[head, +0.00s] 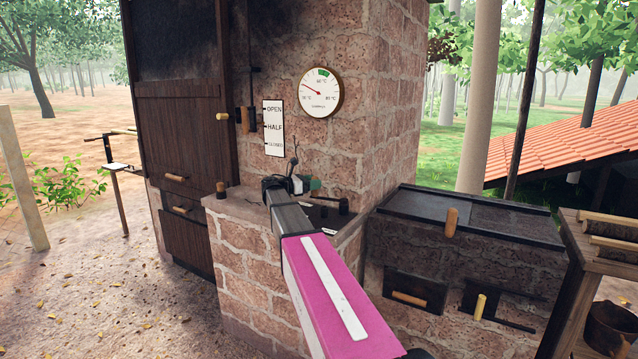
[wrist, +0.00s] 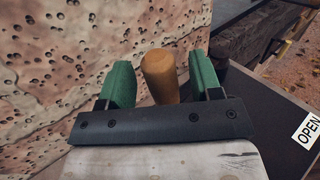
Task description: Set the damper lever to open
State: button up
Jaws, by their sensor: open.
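My gripper (head: 303,184) is low over the dark top of the brick ledge, close to the wall. In the wrist view its two green fingers (wrist: 161,82) are open on either side of a rounded wooden handle (wrist: 160,75). Small gaps show on both sides, so it is not gripped. A white OPEN label (wrist: 308,131) lies on the dark plate to the right. In the head view my arm hides this handle. On the wall, a plate (head: 273,128) reads OPEN, HALF, CLOSED beside a dark rod with a wooden grip (head: 222,117). I cannot tell which handle is the damper lever.
A round gauge (head: 320,92) hangs on the brick wall above my gripper. A dark bar with a black knob (head: 343,206) is just right of it. A tall dark door (head: 180,130) stands left, and a lidded brick box (head: 465,225) is at right.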

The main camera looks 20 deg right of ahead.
jog(key=shift+d, duration=1.4)
grip_shut()
jog(key=shift+a, duration=0.1)
jog(key=s+a+n+t+y, duration=0.3)
jog(key=s+n+t+y, duration=0.3)
jog(key=s+n+t, duration=0.3)
jog(key=shift+s+t, duration=1.85)
jog(key=shift+t, duration=0.05)
jog(key=shift+s, duration=0.1)
